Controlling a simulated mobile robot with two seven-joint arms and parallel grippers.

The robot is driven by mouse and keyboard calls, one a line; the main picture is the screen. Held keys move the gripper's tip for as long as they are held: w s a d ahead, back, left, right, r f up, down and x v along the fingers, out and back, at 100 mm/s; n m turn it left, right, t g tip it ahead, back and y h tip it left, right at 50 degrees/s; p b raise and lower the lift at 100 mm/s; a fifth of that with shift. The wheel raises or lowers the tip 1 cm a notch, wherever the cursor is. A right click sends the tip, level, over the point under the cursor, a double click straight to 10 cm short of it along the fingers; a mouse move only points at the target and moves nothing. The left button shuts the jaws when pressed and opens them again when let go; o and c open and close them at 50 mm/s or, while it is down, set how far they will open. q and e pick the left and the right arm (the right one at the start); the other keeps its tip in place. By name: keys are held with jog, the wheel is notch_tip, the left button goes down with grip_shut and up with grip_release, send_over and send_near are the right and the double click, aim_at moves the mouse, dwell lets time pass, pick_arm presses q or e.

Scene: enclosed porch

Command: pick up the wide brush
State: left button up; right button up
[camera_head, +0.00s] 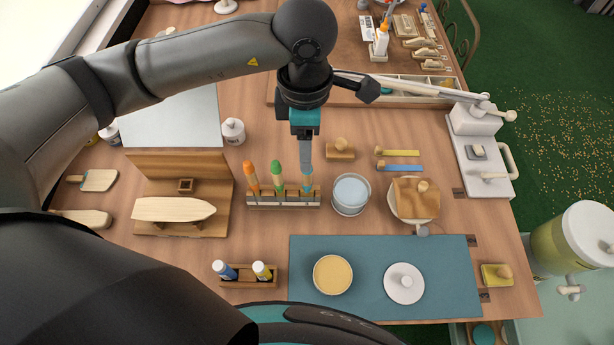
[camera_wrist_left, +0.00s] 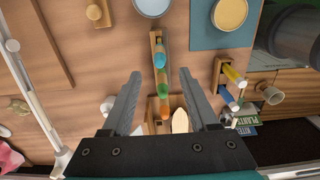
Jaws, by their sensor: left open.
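A wooden rack (camera_head: 262,203) stands mid-table in the head view. It holds three upright tools: an orange-topped one (camera_head: 251,177), a green-topped one (camera_head: 277,175) and a blue-topped one (camera_head: 307,178). These look like brushes, but I cannot tell which is the wide one. My left gripper (camera_head: 305,155) hangs just behind and above the blue-topped tool. In the left wrist view its fingers (camera_wrist_left: 160,76) are open and empty, with the blue (camera_wrist_left: 160,60), green (camera_wrist_left: 163,89) and orange (camera_wrist_left: 165,113) tops showing in line between them. My right gripper is out of view.
A clear round container (camera_head: 350,194) stands right of the rack. A wooden stand (camera_head: 183,165) is on the left.

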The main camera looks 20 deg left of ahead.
aim_at(307, 177)
pick_arm(q)
notch_tip(307, 177, down, 11)
jog(key=shift+d+r+b, duration=0.1)
jog(key=shift+b, duration=0.25)
grip_shut()
dwell(0.5)
